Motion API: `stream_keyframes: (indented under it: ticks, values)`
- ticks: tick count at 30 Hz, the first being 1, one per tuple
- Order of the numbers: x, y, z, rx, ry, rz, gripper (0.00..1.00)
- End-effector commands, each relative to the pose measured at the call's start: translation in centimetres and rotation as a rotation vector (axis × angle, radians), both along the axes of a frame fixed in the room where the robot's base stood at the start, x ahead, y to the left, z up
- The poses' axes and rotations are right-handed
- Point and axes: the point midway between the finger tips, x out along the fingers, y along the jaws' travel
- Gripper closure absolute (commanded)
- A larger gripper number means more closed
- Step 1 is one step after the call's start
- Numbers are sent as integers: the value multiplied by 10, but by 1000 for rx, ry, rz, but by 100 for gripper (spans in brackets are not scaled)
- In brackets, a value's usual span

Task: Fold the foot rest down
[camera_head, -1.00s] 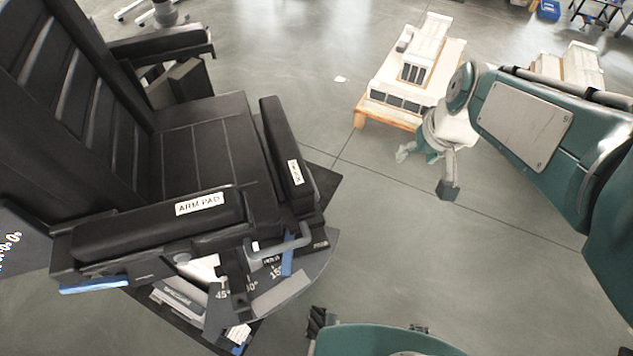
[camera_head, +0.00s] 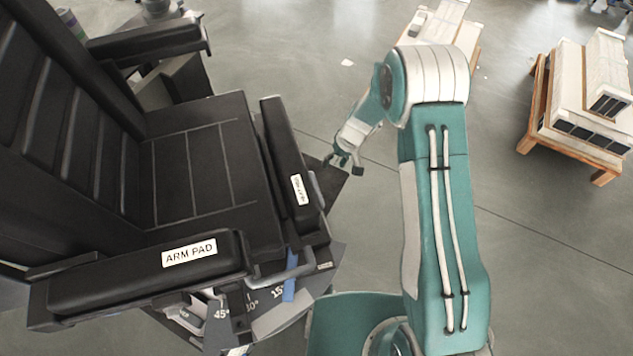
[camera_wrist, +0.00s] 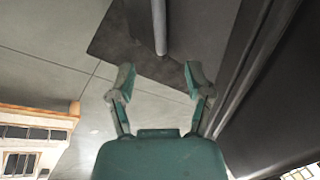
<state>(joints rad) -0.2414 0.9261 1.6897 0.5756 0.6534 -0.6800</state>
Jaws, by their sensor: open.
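The black chair (camera_head: 198,170) fills the left of the head view. A black padded panel (camera_head: 284,150) with a small white label stands raised along the seat's front edge; it looks like the foot rest, but I cannot read the label surely. My gripper (camera_head: 344,166) is open and empty, just right of this panel. In the wrist view my gripper (camera_wrist: 158,82) has its fingers spread. A grey rod (camera_wrist: 160,28) shows beyond and between the fingertips, apart from them. A large dark surface (camera_wrist: 275,95), probably the chair's front, is close on the right.
An arm pad (camera_head: 150,272) lies along the chair's near side, another (camera_head: 150,42) on its far side. A bent grey bar (camera_head: 282,275) sticks out near the front corner. A wooden pallet with white boxes (camera_head: 585,100) stands right. Floor between is clear.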

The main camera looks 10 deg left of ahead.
Motion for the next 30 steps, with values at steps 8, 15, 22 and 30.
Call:
stream_keyframes:
  ticks: [8, 15, 22, 30]
  values:
    - [-6, 9, -40, 5, 26, 16, 35]
    - [-12, 18, -69, 3, 30, 18, 35]
    - [-18, 32, -110, 3, 28, 18, 35]
    - [-22, 41, -138, 4, 27, 18, 35]
